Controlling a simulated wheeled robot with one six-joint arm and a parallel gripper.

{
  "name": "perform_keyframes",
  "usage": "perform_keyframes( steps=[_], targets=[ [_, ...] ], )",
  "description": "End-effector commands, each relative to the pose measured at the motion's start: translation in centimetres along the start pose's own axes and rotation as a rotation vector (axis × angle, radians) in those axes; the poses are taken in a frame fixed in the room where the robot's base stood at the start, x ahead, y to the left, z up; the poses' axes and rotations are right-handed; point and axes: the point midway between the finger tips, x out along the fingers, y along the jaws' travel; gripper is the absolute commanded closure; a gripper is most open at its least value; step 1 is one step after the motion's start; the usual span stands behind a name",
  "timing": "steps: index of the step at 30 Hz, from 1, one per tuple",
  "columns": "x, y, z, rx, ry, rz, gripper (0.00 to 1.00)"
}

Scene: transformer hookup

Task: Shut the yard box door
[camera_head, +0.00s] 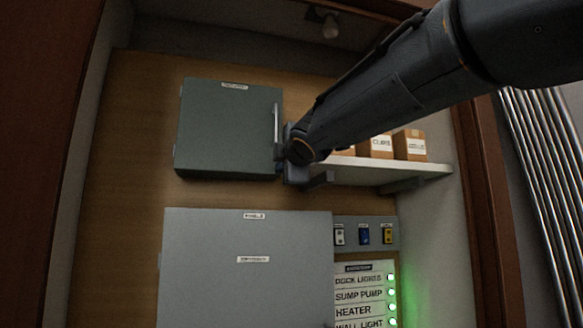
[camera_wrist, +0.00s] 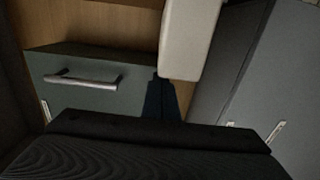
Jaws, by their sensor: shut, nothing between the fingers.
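A dark green wall box (camera_head: 225,128) hangs on the wooden back wall, upper left of centre in the head view. Its label is too small to read, so I cannot tell for sure that it is the yard box. Its door looks flush, with a metal bar handle (camera_head: 276,124) near its right edge. The green face and handle (camera_wrist: 82,78) also show in the wrist view. My gripper (camera_head: 284,172) is shut and empty at the box's lower right edge; I cannot tell whether it touches. My wrist partly hides that edge.
A shelf (camera_head: 400,172) with small labelled cartons (camera_head: 410,146) is close to the right of my gripper. A large grey panel (camera_head: 245,275) is below the green box. Switches (camera_head: 364,236) and a lit label board (camera_head: 362,295) are beside it. A wooden frame post bounds the right.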

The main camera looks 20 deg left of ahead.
Motion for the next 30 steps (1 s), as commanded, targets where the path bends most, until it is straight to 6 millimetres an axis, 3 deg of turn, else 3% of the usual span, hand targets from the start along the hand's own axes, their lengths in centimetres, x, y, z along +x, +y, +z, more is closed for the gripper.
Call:
perform_keyframes(
  steps=[11, 24, 30],
  targets=[
    [-0.3, 0.0, -0.1, 0.000, 0.002, 0.001, 1.00],
    [-6.1, -0.1, -0.1, 0.000, 0.001, 0.001, 1.00],
    [-7.6, -0.1, -0.1, -0.001, 0.001, 0.000, 1.00]
  ],
)
